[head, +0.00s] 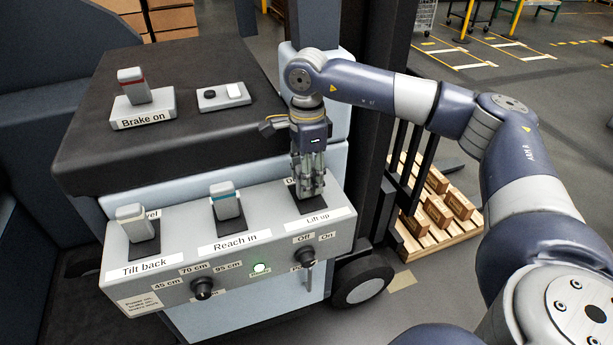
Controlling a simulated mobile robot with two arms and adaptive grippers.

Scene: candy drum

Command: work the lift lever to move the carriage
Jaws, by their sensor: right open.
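The lift lever's place is the rightmost slot of the grey control panel (184,256), above the label "Lift up" (318,218). My right gripper (311,190) points down over this slot and hides the lever. Its jaws are open, and I cannot tell whether they touch the lever. The forklift's carriage is hard to make out; dark upright bars (408,165) stand behind the panel at the right. My left gripper is not in view.
The reach lever (225,200) and tilt lever (135,223) stand left of my right gripper. A brake switch (133,86) sits on the dark console top. A pallet with boxes (437,211) lies beyond the bars.

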